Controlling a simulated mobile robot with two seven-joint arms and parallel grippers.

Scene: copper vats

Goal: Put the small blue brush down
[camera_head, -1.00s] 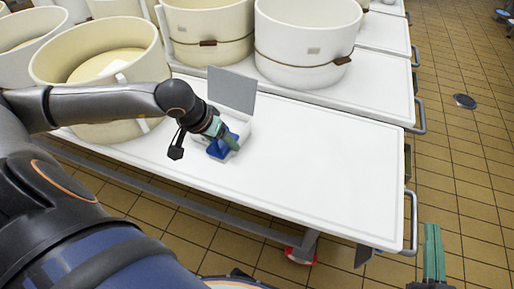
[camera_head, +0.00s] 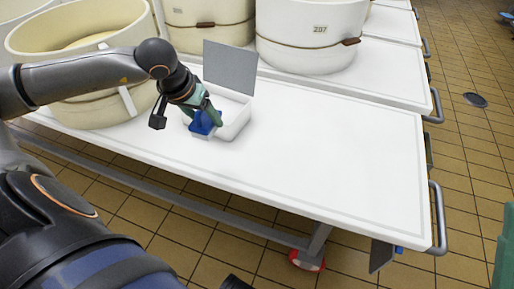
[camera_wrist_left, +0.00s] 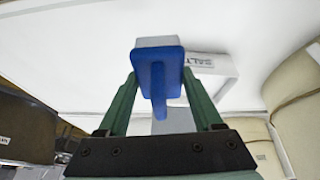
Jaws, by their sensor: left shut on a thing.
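The small blue brush (camera_head: 203,124) is in my left gripper (camera_head: 207,113), at the front left of the white table. In the left wrist view the blue brush (camera_wrist_left: 158,72) sits between the two green fingers of the left gripper (camera_wrist_left: 159,82), its pale bristle block (camera_wrist_left: 157,41) facing away from me. The brush is in front of a white box and overlaps its front edge in the head view. I cannot tell if it touches the table. Only a green part of my right gripper (camera_head: 504,250) shows at the right edge; its jaws are cut off.
The white box (camera_head: 237,128) has a raised grey lid (camera_head: 229,68) and shows lettering in the left wrist view (camera_wrist_left: 207,64). Large cream vats (camera_head: 85,60) and a white vat (camera_head: 310,35) stand behind. The white table (camera_head: 320,150) is clear to the right.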

